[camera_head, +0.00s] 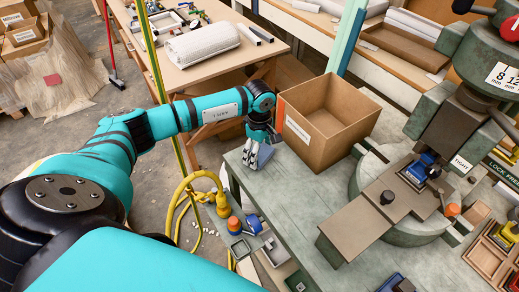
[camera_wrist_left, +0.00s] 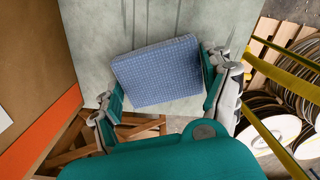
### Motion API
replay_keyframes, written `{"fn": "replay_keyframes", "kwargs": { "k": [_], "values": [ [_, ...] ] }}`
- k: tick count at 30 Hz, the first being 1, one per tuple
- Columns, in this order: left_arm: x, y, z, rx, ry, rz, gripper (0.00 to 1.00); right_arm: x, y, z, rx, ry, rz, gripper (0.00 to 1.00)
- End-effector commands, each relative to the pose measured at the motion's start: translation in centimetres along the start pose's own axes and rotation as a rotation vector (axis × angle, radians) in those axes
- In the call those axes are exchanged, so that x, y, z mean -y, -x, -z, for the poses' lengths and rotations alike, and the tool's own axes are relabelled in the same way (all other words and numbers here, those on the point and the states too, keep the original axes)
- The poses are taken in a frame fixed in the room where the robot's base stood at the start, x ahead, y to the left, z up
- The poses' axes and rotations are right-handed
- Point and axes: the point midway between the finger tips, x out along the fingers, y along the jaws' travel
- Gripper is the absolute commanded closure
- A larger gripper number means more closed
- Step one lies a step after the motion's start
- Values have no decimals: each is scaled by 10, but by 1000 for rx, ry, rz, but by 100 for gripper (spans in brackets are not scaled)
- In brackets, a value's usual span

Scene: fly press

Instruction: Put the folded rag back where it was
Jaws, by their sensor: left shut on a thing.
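The folded rag (camera_wrist_left: 157,72) is a blue, textured pad. In the left wrist view it lies between the two fingers of my left gripper, which is shut on it. In the head view my left gripper (camera_head: 254,151) is at the left edge of the grey-green bench (camera_head: 300,215), just left of the cardboard box. Only a small bluish part of the rag (camera_head: 265,155) shows there, beside the fingers. The rag is over the bench top near its edge; whether it touches the surface I cannot tell. My right gripper is not in view.
The open cardboard box (camera_head: 328,118) stands close right of my left gripper. The green fly press (camera_head: 455,110) fills the right side. Yellow uprights (camera_head: 160,85) and a yellow hose (camera_head: 190,200) are left of the bench. Clear bench surface lies in front of the box.

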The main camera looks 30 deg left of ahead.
Motion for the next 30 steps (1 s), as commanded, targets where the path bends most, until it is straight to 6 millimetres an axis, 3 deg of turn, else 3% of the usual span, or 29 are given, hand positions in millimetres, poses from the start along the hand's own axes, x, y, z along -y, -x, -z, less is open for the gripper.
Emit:
{"fn": "replay_keyframes", "kwargs": {
  "k": [3, 4, 8, 20, 30],
  "values": [
    [0, -4, 0, 0, 0, 0, 49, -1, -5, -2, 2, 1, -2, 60],
    [0, -3, 0, 0, 0, 0, 16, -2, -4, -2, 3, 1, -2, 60],
    [0, -2, 0, 0, 0, 0, 0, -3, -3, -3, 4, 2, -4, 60],
    [-1, 6, 0, 0, 1, -2, 0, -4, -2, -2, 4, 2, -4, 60],
    [-1, 75, 0, -1, 0, -5, 0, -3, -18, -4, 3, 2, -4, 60]
  ]
}}
